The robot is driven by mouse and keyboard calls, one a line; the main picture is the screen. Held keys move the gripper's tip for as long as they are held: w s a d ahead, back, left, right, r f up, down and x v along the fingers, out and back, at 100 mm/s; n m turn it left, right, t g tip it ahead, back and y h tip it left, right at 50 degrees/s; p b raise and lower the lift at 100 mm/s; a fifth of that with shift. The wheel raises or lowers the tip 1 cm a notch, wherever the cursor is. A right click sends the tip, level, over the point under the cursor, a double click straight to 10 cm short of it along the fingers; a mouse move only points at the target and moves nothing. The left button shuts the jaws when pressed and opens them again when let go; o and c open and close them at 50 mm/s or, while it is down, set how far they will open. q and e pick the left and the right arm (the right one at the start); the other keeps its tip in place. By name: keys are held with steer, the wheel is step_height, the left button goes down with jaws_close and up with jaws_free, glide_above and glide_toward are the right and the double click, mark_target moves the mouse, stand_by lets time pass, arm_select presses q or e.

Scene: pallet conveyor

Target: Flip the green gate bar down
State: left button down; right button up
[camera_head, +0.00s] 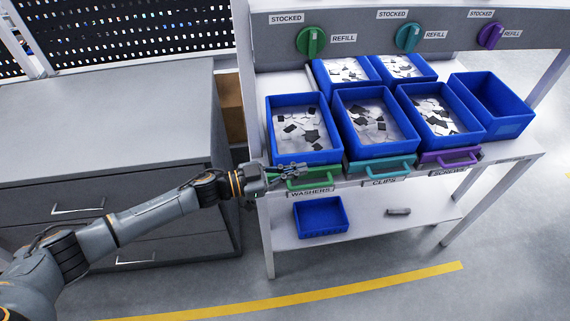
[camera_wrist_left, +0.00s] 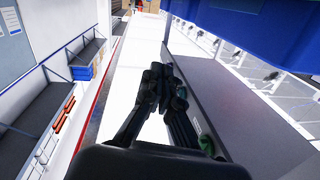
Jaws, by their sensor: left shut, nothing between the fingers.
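The green gate bar (camera_head: 316,184) is at the front of the shelf, before the left front blue bin (camera_head: 297,158) and above the WASHERS label (camera_head: 309,192). My left gripper (camera_head: 301,167) is shut and empty. It overlaps the left upper part of the green bar in the head view; I cannot tell whether they touch. In the left wrist view the shut fingers (camera_wrist_left: 160,80) point along the shelf front, and a small green part (camera_wrist_left: 206,144) shows at lower right, partly hidden by the gripper. My right gripper is out of view.
A teal gate bar (camera_head: 384,166) and a purple gate bar (camera_head: 458,162) sit farther right along the same edge. Several blue bins hold flat pieces. An empty blue bin (camera_head: 321,229) stands on the lower shelf. A grey cabinet (camera_head: 110,130) stands left.

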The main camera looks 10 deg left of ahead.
arm_select(q)
steer(key=a+r, duration=0.1)
steer(key=s+a+r, duration=0.1)
steer(key=r, duration=0.1)
steer(key=shift+s+a, duration=0.15)
steer(key=shift+a, duration=0.2)
